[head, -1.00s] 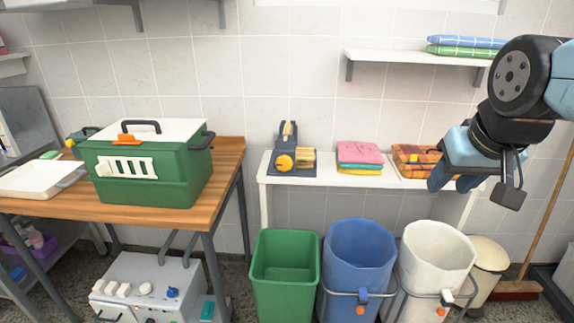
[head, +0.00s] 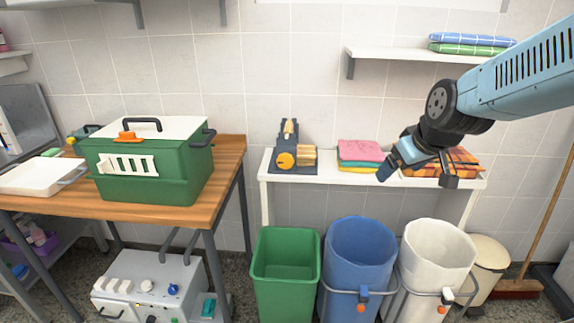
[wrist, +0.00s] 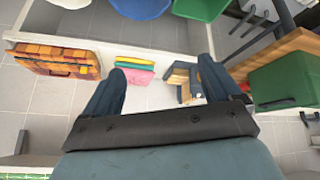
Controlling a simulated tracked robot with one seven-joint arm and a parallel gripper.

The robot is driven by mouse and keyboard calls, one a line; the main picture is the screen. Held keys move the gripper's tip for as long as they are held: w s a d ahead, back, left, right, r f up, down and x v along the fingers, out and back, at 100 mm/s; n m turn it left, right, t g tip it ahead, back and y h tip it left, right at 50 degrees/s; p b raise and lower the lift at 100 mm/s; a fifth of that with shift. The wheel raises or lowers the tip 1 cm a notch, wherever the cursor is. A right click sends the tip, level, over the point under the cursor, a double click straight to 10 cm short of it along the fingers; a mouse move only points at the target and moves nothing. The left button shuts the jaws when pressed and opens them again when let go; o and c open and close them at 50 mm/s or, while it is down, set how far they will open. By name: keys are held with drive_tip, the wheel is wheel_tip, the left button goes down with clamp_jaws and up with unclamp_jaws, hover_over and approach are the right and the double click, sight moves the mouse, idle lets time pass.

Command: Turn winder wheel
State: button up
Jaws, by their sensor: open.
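The winder (head: 290,147) stands on the white bench against the wall, with a dark base, an upright dark frame and a wooden-looking roller. Its orange-yellow wheel (head: 285,160) faces the front. In the wrist view the winder (wrist: 184,78) shows beside one finger and is partly covered by it. My gripper (head: 390,170) is to the right of the winder, above the bench near the folded cloths. It is open and empty, with both fingers (wrist: 156,78) spread apart in the wrist view.
Folded pink, green and yellow cloths (head: 360,153) and a plaid cloth (head: 460,163) lie on the bench. A green carrier (head: 150,165) stands on the wooden table at left. Green (head: 285,285), blue (head: 358,270) and white (head: 437,260) bins stand below. A shelf (head: 430,56) hangs above.

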drive_tip(key=w+a+f+n+t+h, duration=0.1)
drive_tip(key=w+a+f+n, duration=0.15)
drive_tip(key=w+f, duration=0.4)
drive_tip(key=w+a+f+n, duration=0.2)
drive_tip(key=w+f+n, duration=0.2)
drive_tip(key=w+f, duration=0.25)
drive_tip(key=n+t+y, duration=0.5)
drive_tip(key=n+t, duration=0.5)
drive_tip(key=n, duration=1.6)
approach(286, 163)
drive_tip(key=x, duration=0.9)
drive_tip(key=shift+w, duration=0.15)
drive_tip(key=shift+c, duration=0.3)
drive_tip(key=c, duration=1)
